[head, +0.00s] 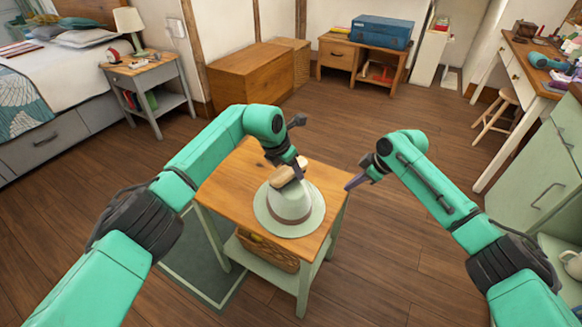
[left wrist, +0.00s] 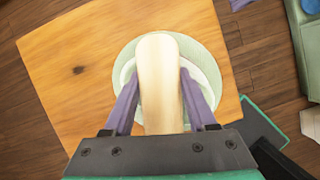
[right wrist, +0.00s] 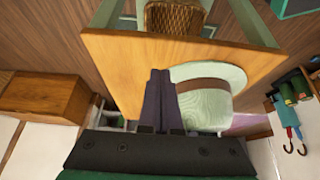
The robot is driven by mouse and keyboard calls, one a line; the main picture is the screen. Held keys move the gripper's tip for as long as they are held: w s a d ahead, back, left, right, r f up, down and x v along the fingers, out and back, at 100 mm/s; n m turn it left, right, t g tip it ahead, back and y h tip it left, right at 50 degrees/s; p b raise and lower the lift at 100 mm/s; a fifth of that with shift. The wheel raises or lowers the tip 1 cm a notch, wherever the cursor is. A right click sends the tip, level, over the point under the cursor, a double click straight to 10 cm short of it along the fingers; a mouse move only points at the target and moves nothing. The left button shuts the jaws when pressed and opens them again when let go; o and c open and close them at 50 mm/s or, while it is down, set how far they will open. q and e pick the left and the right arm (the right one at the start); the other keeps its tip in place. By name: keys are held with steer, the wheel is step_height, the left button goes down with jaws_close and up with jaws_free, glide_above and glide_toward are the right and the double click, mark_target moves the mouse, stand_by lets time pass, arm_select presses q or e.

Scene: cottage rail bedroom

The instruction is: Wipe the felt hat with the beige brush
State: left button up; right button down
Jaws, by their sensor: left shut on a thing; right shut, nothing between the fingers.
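The pale green felt hat (head: 293,213) stands crown up on a small wooden-topped table (head: 232,190), near its front right part. My left gripper (head: 299,172) is shut on the beige brush (head: 284,178) and holds it at the top of the hat's crown. I cannot tell whether the brush touches the hat. My right gripper (head: 349,186) is shut and empty, to the right of the hat. The hat's brown band shows in the right wrist view (right wrist: 206,85).
A wicker basket (head: 268,252) sits on the table's lower shelf. A bed and a nightstand (head: 146,78) stand at the back left. A wooden chest (head: 252,75) stands behind, and a desk with a stool (head: 497,112) is at the right.

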arm_select(q)
steer(key=shift+s+d, duration=0.25)
steer(key=shift+s, duration=0.7)
steer(key=shift+s+d, duration=0.2)
steer(key=shift+s, duration=0.7)
steer(key=shift+s+d, duration=0.25)
steer(key=shift+s, duration=0.7)
steer(key=shift+r, duration=3.05)
step_height(320, 180, up, 6)
steer(key=p, duration=0.6)
glide_above(300, 189)
steer(key=shift+s+a, duration=0.4)
steer(key=shift+s, duration=0.1)
